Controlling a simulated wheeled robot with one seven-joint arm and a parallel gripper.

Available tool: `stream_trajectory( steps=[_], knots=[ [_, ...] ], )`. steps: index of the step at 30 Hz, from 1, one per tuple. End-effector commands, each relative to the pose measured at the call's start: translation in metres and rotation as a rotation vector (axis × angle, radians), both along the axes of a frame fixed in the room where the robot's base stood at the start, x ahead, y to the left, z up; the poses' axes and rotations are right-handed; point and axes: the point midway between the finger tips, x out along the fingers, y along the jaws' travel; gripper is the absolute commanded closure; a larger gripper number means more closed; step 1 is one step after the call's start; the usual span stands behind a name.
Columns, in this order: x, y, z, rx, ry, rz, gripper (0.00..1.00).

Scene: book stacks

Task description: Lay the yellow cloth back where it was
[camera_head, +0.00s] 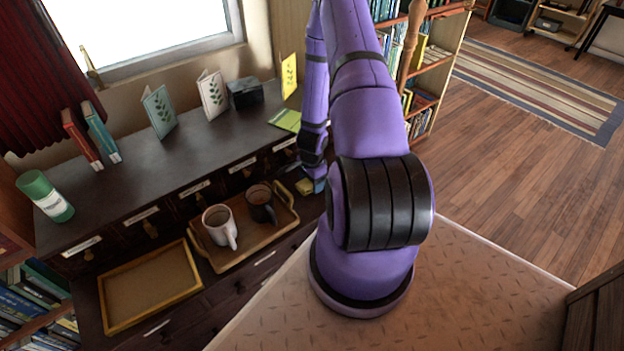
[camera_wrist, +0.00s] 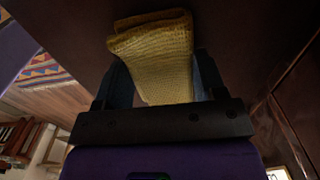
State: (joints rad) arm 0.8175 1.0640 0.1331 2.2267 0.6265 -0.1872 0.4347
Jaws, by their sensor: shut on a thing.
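The yellow cloth (camera_wrist: 155,50) is folded and held between the fingers of my gripper (camera_wrist: 158,85) in the wrist view. In the head view a small part of the cloth (camera_head: 305,187) shows beside my gripper (camera_head: 318,180), low at the front of the dark cabinet, right of the tray with mugs. My gripper is shut on the cloth. My arm hides part of the area behind it.
A wooden tray (camera_head: 226,266) holds a white mug (camera_head: 219,226) and a dark mug (camera_head: 261,205). An empty shallow tray (camera_head: 150,288) lies left of it.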

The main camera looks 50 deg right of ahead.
Motion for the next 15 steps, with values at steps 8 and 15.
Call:
stream_trajectory(
  steps=[8,15],
  knots=[
    [-0.0001,0.0011,-0.0032,-0.001,-0.001,0.000,0.61],
    [0.0000,0.0010,-0.0056,-0.001,-0.001,-0.001,0.13]
  ],
)
